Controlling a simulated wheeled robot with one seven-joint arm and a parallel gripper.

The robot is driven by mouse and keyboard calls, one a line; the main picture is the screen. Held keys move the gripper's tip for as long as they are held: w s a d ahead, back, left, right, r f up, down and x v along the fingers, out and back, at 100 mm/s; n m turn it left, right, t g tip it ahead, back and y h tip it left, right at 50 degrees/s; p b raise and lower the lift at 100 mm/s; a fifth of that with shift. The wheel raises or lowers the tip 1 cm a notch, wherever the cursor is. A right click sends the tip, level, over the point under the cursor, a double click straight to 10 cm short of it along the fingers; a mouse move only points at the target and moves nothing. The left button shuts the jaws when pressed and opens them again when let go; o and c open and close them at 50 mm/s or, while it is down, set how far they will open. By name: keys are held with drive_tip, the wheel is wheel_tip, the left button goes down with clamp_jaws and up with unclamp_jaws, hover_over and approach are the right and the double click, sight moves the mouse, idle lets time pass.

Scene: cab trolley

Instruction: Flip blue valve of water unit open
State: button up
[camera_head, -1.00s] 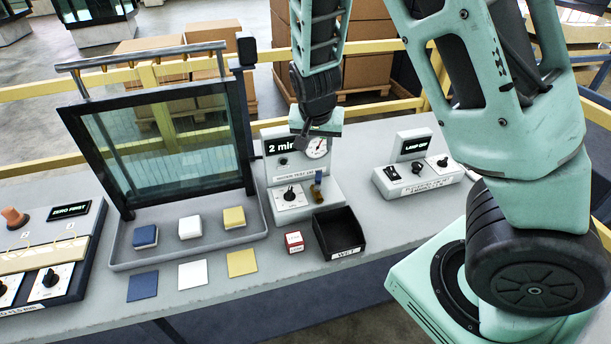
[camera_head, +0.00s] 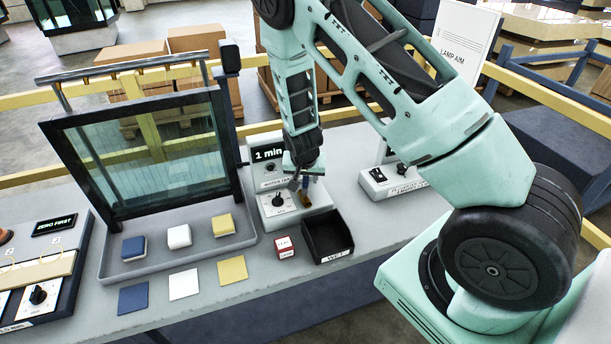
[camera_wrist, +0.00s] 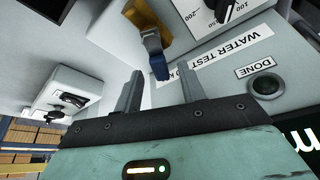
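The water unit (camera_head: 325,205) is a light grey box with a black "1 min" display, a dial and a "WATER TEST" label, which shows upside down in the wrist view (camera_wrist: 222,57). Its valve has a brass body (camera_wrist: 147,17) and a blue handle (camera_wrist: 156,56). The handle points toward my gripper in the wrist view. In the head view, the brass part (camera_head: 307,201) shows just below my gripper (camera_head: 303,182). My gripper (camera_wrist: 162,85) is open and empty, with the blue handle's end just ahead, between the fingertip lines. I cannot tell whether they touch.
A black "WET" bin (camera_head: 328,240) and a small red box (camera_head: 284,246) stand in front of the unit. The lamp unit (camera_head: 398,182) is to the right, partly behind my arm. A grey tray (camera_head: 180,262) with sponges and a glass panel are left.

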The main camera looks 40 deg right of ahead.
drive_tip(key=shift+w+f, duration=0.1)
drive_tip(key=shift+f, duration=0.05)
clamp_jaws()
drive_tip(key=shift+w+a+f+n+t+y+b, duration=0.15)
drive_tip(key=shift+f+n+t+y+b, duration=0.15)
drive_tip(key=shift+n+b, duration=0.85)
drive_tip(key=n+b, duration=0.1)
drive_tip(key=a+n+y, duration=0.1)
drive_tip(key=n, duration=0.1)
drive_tip(key=shift+w+r+b, duration=0.15)
drive_tip(key=shift+r+b, duration=0.15)
drive_tip(key=shift+b, duration=0.05)
unclamp_jaws()
